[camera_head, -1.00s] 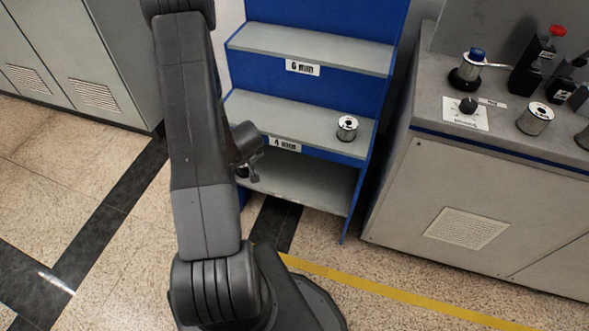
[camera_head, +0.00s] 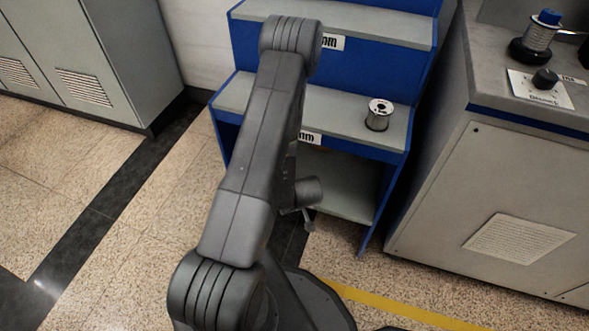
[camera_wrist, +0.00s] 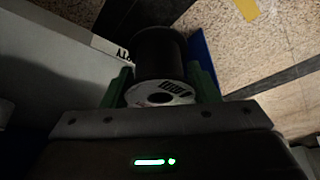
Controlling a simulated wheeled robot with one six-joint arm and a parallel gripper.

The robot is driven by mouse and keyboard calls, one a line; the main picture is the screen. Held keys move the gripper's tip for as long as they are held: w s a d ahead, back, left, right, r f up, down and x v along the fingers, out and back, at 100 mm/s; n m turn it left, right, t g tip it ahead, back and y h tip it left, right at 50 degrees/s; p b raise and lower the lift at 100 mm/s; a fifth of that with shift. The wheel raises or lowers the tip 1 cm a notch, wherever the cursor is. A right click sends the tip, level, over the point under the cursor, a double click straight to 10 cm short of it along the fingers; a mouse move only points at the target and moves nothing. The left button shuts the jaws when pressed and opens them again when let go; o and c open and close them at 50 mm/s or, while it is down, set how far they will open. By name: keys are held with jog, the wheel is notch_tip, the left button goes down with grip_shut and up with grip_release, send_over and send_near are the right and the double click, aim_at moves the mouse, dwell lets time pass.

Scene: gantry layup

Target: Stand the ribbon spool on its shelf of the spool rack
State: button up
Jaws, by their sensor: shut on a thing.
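In the wrist view my gripper (camera_wrist: 160,80) has its green fingers on either side of the ribbon spool (camera_wrist: 158,50), shut on it. The spool has a dark wound body and a pale printed end face turned to the camera. The spool rack (camera_head: 380,59) is blue with grey shelves. Its middle shelf (camera_head: 335,106) and lower shelf (camera_head: 348,192) show partly behind my arm. The wrist view shows a pale shelf surface beside the spool on the left, with a partly readable label (camera_wrist: 110,48). Whether the spool touches it, I cannot tell. The head view hides the held spool.
A silver spool (camera_head: 379,115) stands on the middle shelf's right part. Grey lockers (camera_head: 100,60) stand at left. Open floor lies in front.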

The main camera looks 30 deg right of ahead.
jog(key=w, duration=1.2)
jog(key=shift+w+d+b, duration=0.35)
jog(key=shift+w+d, duration=0.05)
jog(key=w, duration=0.4)
jog(key=shift+d+f, duration=0.1)
jog(key=shift+f, duration=0.25)
jog(key=shift+s+f+b, duration=0.1)
jog(key=shift+f+b, duration=0.25)
jog(key=shift+b, duration=0.15)
jog(key=shift+f, duration=0.15)
jog(key=o, duration=1)
